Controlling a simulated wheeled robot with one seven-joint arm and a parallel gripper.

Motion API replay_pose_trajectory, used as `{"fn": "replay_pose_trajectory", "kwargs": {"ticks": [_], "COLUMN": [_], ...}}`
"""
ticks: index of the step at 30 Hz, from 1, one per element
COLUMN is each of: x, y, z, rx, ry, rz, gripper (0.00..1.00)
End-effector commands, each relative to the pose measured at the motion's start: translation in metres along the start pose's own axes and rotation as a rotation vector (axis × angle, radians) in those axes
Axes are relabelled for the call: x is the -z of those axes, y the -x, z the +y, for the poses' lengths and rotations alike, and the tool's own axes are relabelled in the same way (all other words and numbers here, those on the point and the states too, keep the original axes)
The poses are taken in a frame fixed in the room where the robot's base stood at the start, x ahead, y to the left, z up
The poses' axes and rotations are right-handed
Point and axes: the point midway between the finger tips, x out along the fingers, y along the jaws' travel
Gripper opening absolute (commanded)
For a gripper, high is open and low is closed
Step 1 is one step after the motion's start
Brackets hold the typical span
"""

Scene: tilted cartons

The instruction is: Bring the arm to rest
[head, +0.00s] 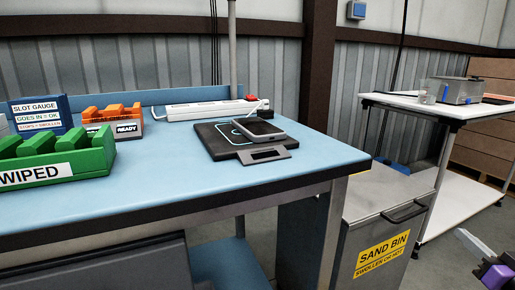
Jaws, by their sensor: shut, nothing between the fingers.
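My gripper (491,268) shows only in part at the lower right corner of the head view. Its dark and purple end is cut off by the frame edge, beside a pale piece of my arm. It is shut and empty. It is in the air to the right of the grey sand bin (384,225), apart from it in the picture. Most of my arm is out of view.
A blue-topped bench (190,165) fills the left and middle. On it are a green rack (58,160), an orange rack (113,120), a slot gauge (40,113), a power strip (205,108) and a phone (257,129) on a dark pad. A white table (440,107) stands behind right.

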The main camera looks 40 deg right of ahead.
Motion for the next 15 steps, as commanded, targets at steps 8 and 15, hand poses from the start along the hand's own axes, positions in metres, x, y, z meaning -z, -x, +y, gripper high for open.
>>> {"fn": "replay_pose_trajectory", "kwargs": {"ticks": [8,15], "x": [-0.067,-0.115], "y": [0.014,0.050], "z": [-0.022,-0.106], "rx": [-0.245,-0.267], "ry": [-0.061,-0.003], "rz": [-0.057,-0.071], "gripper": [0.00,0.00]}}
